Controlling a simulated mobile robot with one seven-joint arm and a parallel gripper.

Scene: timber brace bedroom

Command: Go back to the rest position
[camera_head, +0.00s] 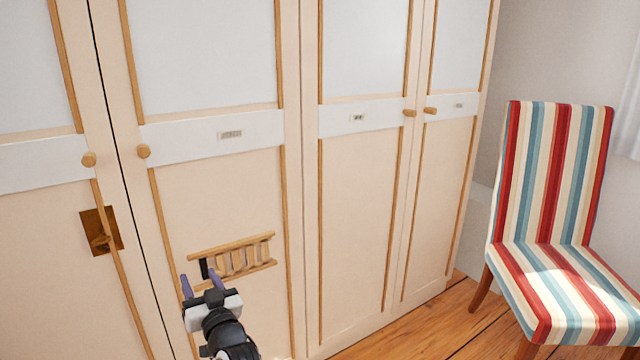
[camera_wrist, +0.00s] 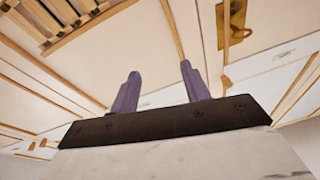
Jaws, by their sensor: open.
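My gripper (camera_head: 202,283) shows at the lower left of the head view, in front of the wardrobe (camera_head: 215,190). Its two purple fingers stand apart, with nothing between them. In the wrist view my gripper (camera_wrist: 160,88) is also open and empty, and its fingers point toward the wardrobe front. I cannot tell how far the fingertips are from the doors.
The wardrobe has round wooden knobs (camera_head: 143,151). A brass plate with a hook (camera_head: 101,231) and a small wooden ladder-like rack (camera_head: 232,257) are by its front. A striped chair (camera_head: 553,200) stands right. Wooden floor (camera_head: 440,325) shows between them.

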